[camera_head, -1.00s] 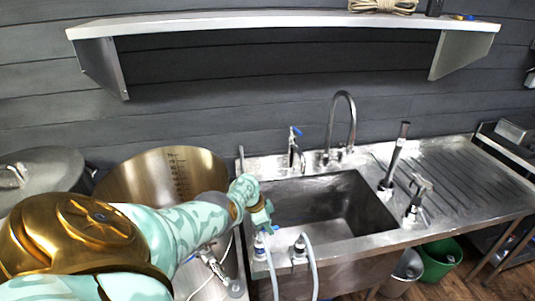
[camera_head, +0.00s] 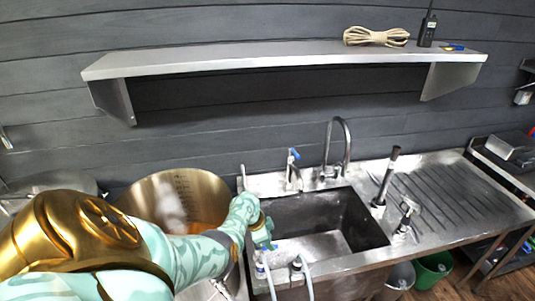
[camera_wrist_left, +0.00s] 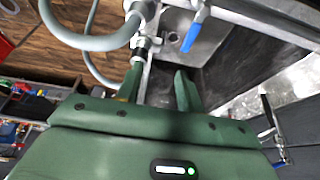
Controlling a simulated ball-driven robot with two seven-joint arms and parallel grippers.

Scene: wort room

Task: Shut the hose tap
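Two grey hoses with blue-topped fittings stand at the sink's front edge in the head view: a left hose tap (camera_head: 261,269) and a right hose tap (camera_head: 296,265). In the left wrist view, a blue lever (camera_wrist_left: 194,32) sits beyond the fingertips, beside a metal hose fitting (camera_wrist_left: 147,42) and a looping grey hose (camera_wrist_left: 88,38). My left gripper (camera_head: 264,239) is just above the left hose tap, over the sink's front-left corner. In the wrist view its two green fingers (camera_wrist_left: 160,82) are apart, with nothing clearly held. My right gripper is out of view.
The steel sink (camera_head: 375,232) has a tall faucet (camera_head: 347,140) and a blue-levered tap (camera_head: 292,160) behind it. A large kettle (camera_head: 135,199) stands left, partly behind my arm. The ribbed drainboard (camera_head: 455,200) is mostly clear. A shelf (camera_head: 250,60) hangs above.

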